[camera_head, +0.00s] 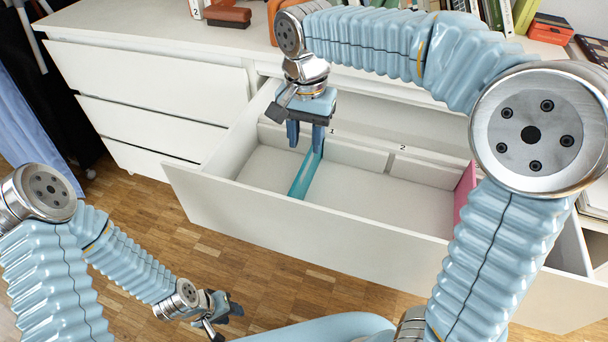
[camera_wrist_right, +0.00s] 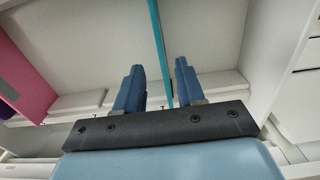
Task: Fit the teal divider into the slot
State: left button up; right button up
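The teal divider (camera_head: 306,175) stands in the open white drawer (camera_head: 300,222), running from front to back left of the middle. Its back end is by the gap in the back rail near the label 1 (camera_head: 332,131); whether it is fully seated I cannot tell. My right gripper (camera_head: 306,138) is over its back end, fingers pointing down and apart. In the right wrist view the teal divider (camera_wrist_right: 160,40) passes between the open fingers (camera_wrist_right: 158,85), closer to the right-hand one. My left gripper (camera_head: 226,312) hangs low over the floor, away from the drawer, its opening unclear.
A pink divider (camera_head: 464,192) stands at the drawer's right. A label 2 (camera_head: 403,147) marks the rail right of the middle. Books (camera_head: 505,15) and boxes stand on the cabinet top (camera_head: 150,22). The drawer compartments beside the teal divider are empty.

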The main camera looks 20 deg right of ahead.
aim_at(305, 161)
notch_tip(305, 161, down, 8)
jog(key=shift+w+b, duration=0.1)
jog(key=shift+b, duration=0.25)
grip_shut()
